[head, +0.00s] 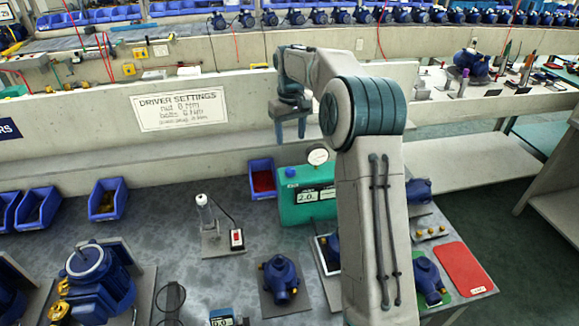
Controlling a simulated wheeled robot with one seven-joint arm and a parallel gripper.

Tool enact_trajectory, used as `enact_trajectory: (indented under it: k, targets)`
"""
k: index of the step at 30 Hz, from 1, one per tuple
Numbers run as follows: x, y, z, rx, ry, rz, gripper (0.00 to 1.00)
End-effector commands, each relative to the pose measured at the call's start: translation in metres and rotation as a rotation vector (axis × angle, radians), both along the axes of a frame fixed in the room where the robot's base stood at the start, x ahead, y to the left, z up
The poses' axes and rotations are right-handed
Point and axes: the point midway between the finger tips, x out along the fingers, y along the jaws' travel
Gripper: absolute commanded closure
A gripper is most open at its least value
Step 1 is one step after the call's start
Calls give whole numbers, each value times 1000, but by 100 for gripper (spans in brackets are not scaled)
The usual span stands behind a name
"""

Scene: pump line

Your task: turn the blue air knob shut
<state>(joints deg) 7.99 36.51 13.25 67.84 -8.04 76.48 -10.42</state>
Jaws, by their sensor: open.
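A teal tank (288,205) stands on the dark work table, with a round pressure gauge (318,156) on top and a display reading 2.0 on its front. My gripper (290,141) is open and empty, fingers pointing down. In the picture it is above the tank's left part and apart from it.
A bottle-like tool on a stand (207,215) is left of the tank. A blue pump (279,278) lies in front, and a red mat (461,270) at right. A low wall with a sign (179,109) runs behind.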

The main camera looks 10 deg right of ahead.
Motion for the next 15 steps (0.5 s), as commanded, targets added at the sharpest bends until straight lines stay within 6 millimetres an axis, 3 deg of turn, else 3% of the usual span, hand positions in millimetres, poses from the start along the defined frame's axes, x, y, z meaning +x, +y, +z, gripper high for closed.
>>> enact_trajectory:
  k: [9,15]
  targets:
    - [-2,0,-67,0,6,1,48]
    - [-1,0,-102,0,4,0,48]
